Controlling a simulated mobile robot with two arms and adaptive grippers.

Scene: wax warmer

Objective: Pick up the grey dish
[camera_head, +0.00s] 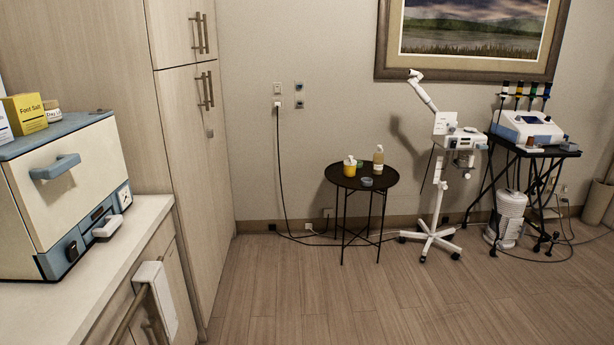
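A small grey dish (367,181) sits near the front of a round black side table (334,180), in the middle of the room. On the same table, behind the dish, stand a yellow-orange bottle (350,168) with a white top and a tan pump bottle (378,160). A small green item (359,163) shows between the two bottles. Neither of my grippers shows in the head view.
A counter (60,305) with a cream and blue cabinet unit (75,185) is at the left. A white wheeled stand (432,238) and a black trolley (540,150) stand right of the table. Cables run along the wall. The wood floor (330,300) in front is clear.

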